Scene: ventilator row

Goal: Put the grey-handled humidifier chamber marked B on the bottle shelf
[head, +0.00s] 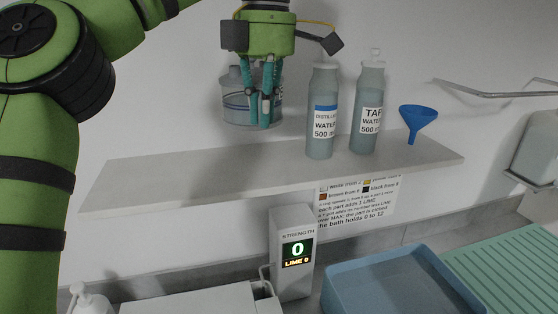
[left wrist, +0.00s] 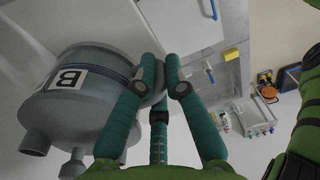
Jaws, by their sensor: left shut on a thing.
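The humidifier chamber (head: 235,107) is a clear grey, bottle-like vessel with a blue line around it. In the left wrist view the chamber (left wrist: 98,108) shows its white label with a black B and short ports. My left gripper (head: 265,121) points down and is shut on the chamber at its side; the fingers (left wrist: 163,82) meet at its edge and mostly hide the handle. The chamber looks upright and hangs above the left half of the bottle shelf (head: 135,178), apart from its surface. My right gripper is in neither view.
On the shelf's right half stand a distilled water bottle (head: 321,112), a tap water bottle (head: 367,110) and a blue funnel (head: 418,120). The shelf's left half is bare. Below are a strength meter (head: 293,252) reading 0, a blue tray (head: 400,283) and a green ribbed mat (head: 515,260).

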